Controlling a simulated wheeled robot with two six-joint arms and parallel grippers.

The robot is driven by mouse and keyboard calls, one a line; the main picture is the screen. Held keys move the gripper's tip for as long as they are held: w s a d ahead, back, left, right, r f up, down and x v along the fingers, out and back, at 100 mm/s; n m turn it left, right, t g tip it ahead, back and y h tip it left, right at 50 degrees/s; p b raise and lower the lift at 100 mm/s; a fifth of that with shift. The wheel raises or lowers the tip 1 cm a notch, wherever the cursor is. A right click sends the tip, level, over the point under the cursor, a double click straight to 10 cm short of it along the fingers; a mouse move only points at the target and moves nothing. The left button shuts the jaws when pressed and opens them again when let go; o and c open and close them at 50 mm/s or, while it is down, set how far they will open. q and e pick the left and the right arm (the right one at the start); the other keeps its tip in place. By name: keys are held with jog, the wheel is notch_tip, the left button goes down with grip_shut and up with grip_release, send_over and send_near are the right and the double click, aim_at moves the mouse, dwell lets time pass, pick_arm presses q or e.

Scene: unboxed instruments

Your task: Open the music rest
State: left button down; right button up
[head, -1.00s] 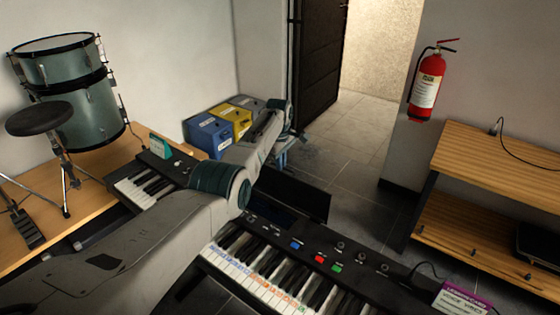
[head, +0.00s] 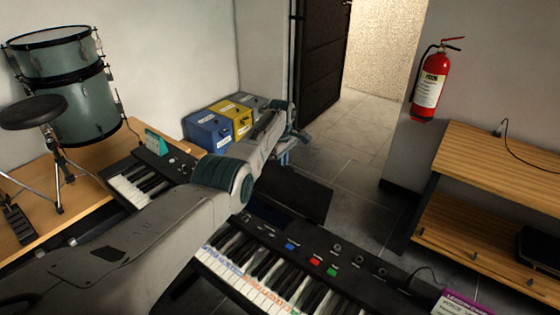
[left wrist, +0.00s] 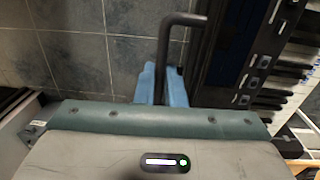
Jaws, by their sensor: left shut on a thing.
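The keyboard (head: 330,250) stands in the lower middle of the head view. Its music rest (head: 300,197) is a dark flat panel along the far edge, partly hidden by my left arm. My left gripper (head: 283,157) is beyond the panel's far left side. In the left wrist view, the blue fingers of my left gripper (left wrist: 160,86) are shut on a dark bent bar (left wrist: 180,45), which leads to the dark panel (left wrist: 215,60) on the right. The exact contact is partly hidden by the gripper body. My right gripper is not in view.
A second small keyboard (head: 140,186) and a drum (head: 85,105) stand on the wooden table at left. Blue and yellow boxes (head: 208,131) sit behind my arm. A wooden shelf (head: 490,165) is at right. The tiled floor (head: 360,150) beyond the keyboard is clear.

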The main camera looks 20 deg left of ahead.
pick_arm(q)
jog(key=shift+w+d+r, duration=0.35)
jog(key=shift+w+d, duration=0.1)
jog(key=c, duration=1.8)
grip_release()
jog(key=shift+w, duration=0.1)
jog(key=shift+c, duration=0.2)
jog(key=o, duration=0.4)
jog(key=shift+w+d+f, duration=0.25)
jog(key=shift+w+f, duration=0.25)
jog(key=shift+w, duration=0.2)
jog(key=shift+o, duration=0.3)
jog(key=shift+s, duration=0.15)
jog(key=shift+c, duration=0.7)
jog(key=shift+a, duration=0.1)
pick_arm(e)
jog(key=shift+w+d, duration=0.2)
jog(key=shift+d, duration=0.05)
pick_arm(q)
jog(key=shift+s, duration=0.1)
jog(key=shift+r, duration=0.15)
